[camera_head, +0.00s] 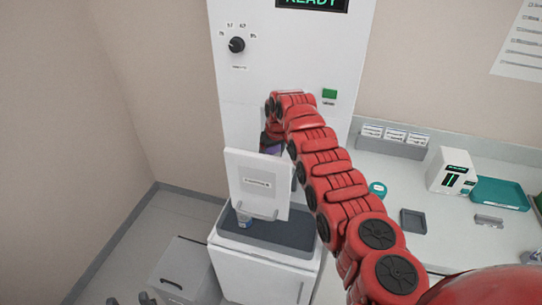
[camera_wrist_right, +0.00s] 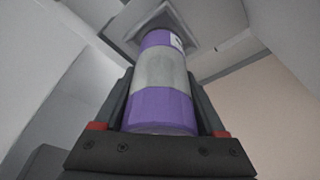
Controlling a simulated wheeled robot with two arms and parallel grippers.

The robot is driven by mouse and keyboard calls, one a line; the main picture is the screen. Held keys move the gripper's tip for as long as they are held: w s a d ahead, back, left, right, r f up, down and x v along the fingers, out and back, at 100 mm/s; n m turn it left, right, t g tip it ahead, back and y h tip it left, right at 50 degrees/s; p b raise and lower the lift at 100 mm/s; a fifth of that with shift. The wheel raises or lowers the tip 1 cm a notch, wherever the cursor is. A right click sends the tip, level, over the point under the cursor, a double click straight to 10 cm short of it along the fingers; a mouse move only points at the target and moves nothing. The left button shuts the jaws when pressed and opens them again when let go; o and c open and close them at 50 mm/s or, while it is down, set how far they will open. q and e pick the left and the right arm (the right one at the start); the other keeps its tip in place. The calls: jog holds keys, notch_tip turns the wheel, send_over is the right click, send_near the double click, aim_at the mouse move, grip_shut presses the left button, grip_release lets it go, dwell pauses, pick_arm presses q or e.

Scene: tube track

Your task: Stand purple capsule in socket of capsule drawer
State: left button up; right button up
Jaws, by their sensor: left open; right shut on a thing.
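The purple capsule (camera_wrist_right: 160,107), with a wide pale grey band and a small white label, fills the middle of the right wrist view. My right gripper (camera_wrist_right: 162,118) is shut on it. The capsule's far end is at a grey square-edged fitting (camera_wrist_right: 135,28); I cannot tell whether it is inside. In the head view a bit of purple capsule (camera_head: 272,150) shows behind a white labelled panel (camera_head: 258,170), probably the capsule drawer's front. That panel and my red right arm hide the socket and most of the right gripper. My left gripper (camera_head: 130,299) is open at the bottom edge, far from the capsule.
The white machine (camera_head: 240,85) has a dial (camera_head: 237,45) and green button (camera_head: 329,94). The counter (camera_head: 375,190) at right holds a teal tray (camera_head: 500,192) and white box (camera_head: 452,171).

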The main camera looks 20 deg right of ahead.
jog(key=shift+f, duration=0.25)
dwell(0.4)
jog(key=shift+f+b, duration=0.75)
jog(key=shift+f, duration=0.25)
jog(key=o, duration=1.5)
jog(key=shift+r, duration=0.1)
jog(key=shift+s+r+b, duration=0.1)
jog(key=shift+r+b, duration=0.15)
jog(key=shift+b, duration=0.15)
jog(key=a+b+v, duration=0.1)
jog(key=b+v, duration=0.5)
jog(key=v, duration=1)
jog(key=shift+d+r+b, duration=0.3)
jog(key=shift+d+r, duration=0.05)
jog(key=shift+d, duration=0.15)
